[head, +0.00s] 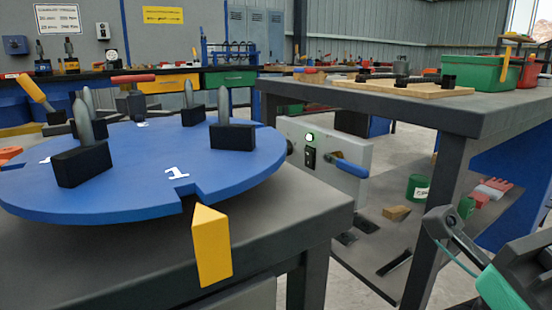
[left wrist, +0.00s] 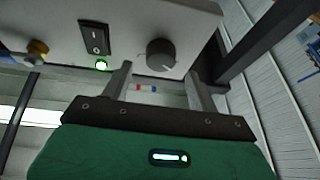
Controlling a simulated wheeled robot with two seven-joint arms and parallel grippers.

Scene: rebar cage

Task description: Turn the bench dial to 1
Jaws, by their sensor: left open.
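A round blue disc (head: 235,168) lies on the grey bench, with white numbers on its top. The figure 1 (head: 177,174) is near its front edge, beside a notch. A yellow wedge pointer (head: 211,246) stands at the bench edge just in front of that notch. A grey control box (head: 352,185) beside the bench carries a black round knob (left wrist: 161,54) with a pale mark, which cannot be read. My left gripper (left wrist: 160,78) is open and empty, its fingertips either side of the knob in the picture; contact is unclear. My right gripper (head: 455,232) shows partly at lower right.
The box also has a black rocker switch (head: 310,156), a lit green lamp (head: 309,137) and a blue-handled lever (head: 351,168). Black blocks with grey pegs (head: 232,136) stand on the disc. A second bench (head: 490,112) stands at right, with a green bin (head: 474,72).

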